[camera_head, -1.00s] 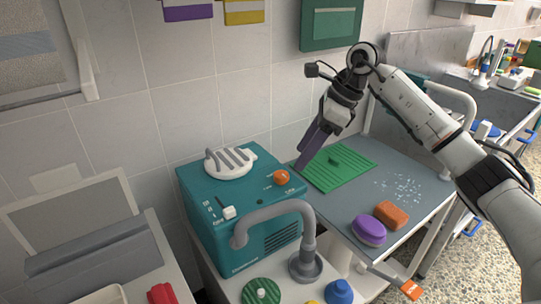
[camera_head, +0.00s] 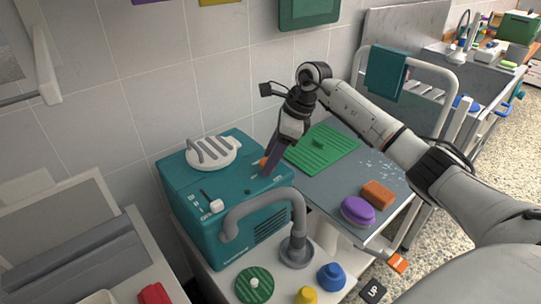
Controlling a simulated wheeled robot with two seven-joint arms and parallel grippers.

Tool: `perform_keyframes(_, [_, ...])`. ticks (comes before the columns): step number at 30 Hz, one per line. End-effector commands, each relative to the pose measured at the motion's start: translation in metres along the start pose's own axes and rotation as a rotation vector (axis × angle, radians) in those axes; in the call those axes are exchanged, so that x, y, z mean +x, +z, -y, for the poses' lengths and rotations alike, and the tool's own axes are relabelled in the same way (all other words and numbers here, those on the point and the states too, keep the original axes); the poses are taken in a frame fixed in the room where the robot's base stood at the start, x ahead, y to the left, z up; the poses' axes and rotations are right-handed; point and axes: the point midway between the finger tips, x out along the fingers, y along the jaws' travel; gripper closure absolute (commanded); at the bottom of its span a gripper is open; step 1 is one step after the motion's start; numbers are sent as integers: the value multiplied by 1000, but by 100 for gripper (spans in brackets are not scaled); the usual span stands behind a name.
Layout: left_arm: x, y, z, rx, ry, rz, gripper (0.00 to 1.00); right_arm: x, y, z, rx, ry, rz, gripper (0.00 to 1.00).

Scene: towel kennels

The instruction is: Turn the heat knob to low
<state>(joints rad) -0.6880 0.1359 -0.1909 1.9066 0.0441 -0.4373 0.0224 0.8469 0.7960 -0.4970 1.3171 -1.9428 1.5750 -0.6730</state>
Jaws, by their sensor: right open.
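A teal box-shaped unit (camera_head: 235,170) stands left of the grey work surface. Its top carries an orange knob (camera_head: 263,162), mostly hidden behind my right gripper, and its front left edge a white knob (camera_head: 216,206) beside small markings. The markings are too small to read, so I cannot tell for sure which is the heat knob. My right gripper (camera_head: 270,168) points down over the unit's right part, its purple fingers at the orange knob. I cannot tell whether they touch it. The fingers are open. My left gripper is not in view.
A grey curved tap (camera_head: 297,215) rises in front of the unit. A green ridged mat (camera_head: 322,150), a purple sponge (camera_head: 358,211) and an orange brush block (camera_head: 378,194) lie on the grey surface (camera_head: 335,185). A white handle (camera_head: 210,150) sits on the unit's top back.

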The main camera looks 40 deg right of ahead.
Motion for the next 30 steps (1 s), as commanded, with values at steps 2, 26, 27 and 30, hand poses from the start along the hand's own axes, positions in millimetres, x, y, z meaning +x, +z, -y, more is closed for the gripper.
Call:
perform_keyframes(2, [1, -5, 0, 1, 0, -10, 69, 1, 0, 0, 0, 0, 0, 49])
perform_keyframes(26, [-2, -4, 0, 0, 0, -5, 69, 0, -1, 0, 63, -27, -1, 90])
perform_keyframes(27, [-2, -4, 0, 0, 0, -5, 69, 0, -1, 0, 82, -35, -1, 90])
perform_keyframes(30, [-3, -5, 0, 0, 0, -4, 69, -1, 0, -1, 141, -60, -1, 90])
